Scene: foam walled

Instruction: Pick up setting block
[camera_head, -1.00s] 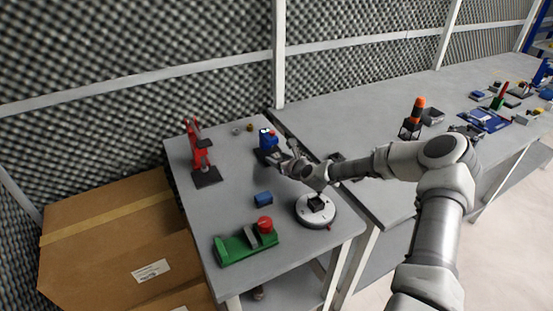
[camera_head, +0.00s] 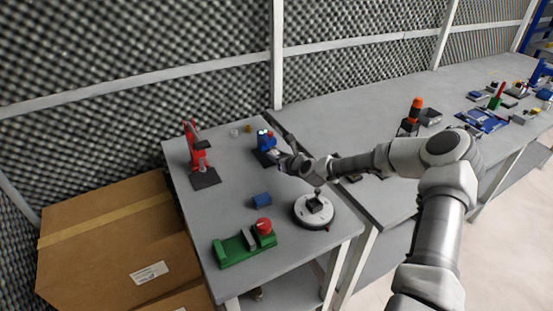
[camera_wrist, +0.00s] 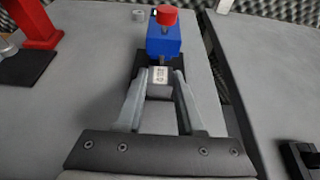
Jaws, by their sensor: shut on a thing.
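The setting block appears to be the small pale grey block with dark markings (camera_wrist: 159,75) in the wrist view. It sits between the fingertips of my gripper (camera_wrist: 158,84), which is shut on it. Right behind it stands a blue device with a red knob (camera_wrist: 163,41) on a dark base; I cannot tell whether the block touches it. In the head view my gripper (camera_head: 281,160) is at the near right side of the blue device (camera_head: 265,141), and the block cannot be made out there.
A second table adjoins at right. Cardboard boxes (camera_head: 105,235) stand at left.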

